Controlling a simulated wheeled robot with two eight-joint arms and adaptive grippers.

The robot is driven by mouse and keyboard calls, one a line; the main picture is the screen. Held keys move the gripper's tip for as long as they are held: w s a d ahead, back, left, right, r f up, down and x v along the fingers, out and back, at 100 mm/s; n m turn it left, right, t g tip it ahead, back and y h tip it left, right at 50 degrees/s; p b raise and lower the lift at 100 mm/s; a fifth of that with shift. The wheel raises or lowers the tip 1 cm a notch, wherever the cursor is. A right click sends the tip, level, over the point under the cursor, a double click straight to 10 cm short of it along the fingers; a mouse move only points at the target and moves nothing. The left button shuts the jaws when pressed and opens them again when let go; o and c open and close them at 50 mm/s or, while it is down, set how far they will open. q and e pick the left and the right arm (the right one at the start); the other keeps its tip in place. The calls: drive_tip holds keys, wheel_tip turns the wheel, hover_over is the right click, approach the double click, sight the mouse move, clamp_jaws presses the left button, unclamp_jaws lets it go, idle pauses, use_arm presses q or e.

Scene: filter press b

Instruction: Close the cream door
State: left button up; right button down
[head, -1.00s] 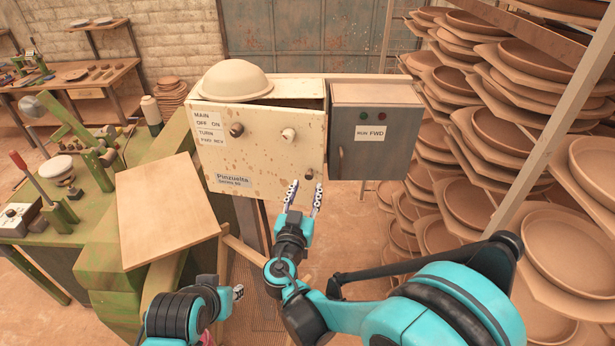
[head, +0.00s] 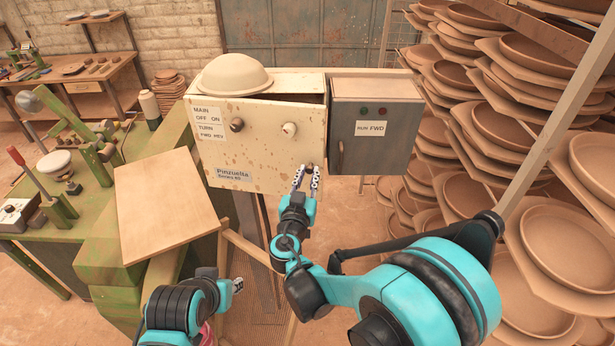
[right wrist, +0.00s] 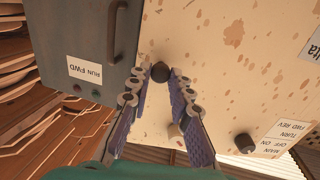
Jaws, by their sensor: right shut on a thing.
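The cream door (head: 255,150), rust-spotted and labelled, stands a little ajar on its cream cabinet (head: 300,82); a dark gap shows along its top. It carries a dark knob (head: 237,125), a pale knob (head: 289,129) and a small dark knob at its lower right. My right gripper (head: 307,175) is at that lower right knob. In the right wrist view, its fingertips (right wrist: 160,76) are closed around the small dark knob (right wrist: 161,71), and the door (right wrist: 225,70) fills the right side. My left gripper (head: 237,286) is low in the head view, away from the door; its jaws are unclear.
A grey box (head: 372,125) with a handle adjoins the cabinet on the right. A cream bowl (head: 235,76) sits on top of the cabinet. Racks of clay plates (head: 540,170) stand at right. A green machine with a wooden board (head: 165,203) stands at left.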

sight(313, 163)
drive_tip(key=w+b, duration=0.1)
drive_tip(key=w, duration=0.2)
drive_tip(key=w+d, duration=0.1)
drive_tip(key=w, duration=0.2)
drive_tip(key=shift+w+d+f+b, duration=0.1)
drive_tip(key=shift+d+b, duration=0.05)
drive_tip(key=shift+b, duration=0.25)
drive_tip(key=shift+r, duration=0.25)
drive_tip(key=c, duration=1.4)
unclamp_jaws()
drive_tip(key=shift+d, duration=0.1)
drive_tip(key=shift+w+d+f, duration=0.15)
drive_tip(key=shift+w+d, duration=0.05)
drive_tip(key=shift+w, duration=0.15)
drive_tip(key=shift+s+a, duration=0.15)
drive_tip(key=shift+s, duration=0.05)
drive_tip(key=s+a, duration=0.2)
drive_tip(key=s, duration=0.9)
drive_tip(key=shift+s, duration=0.2)
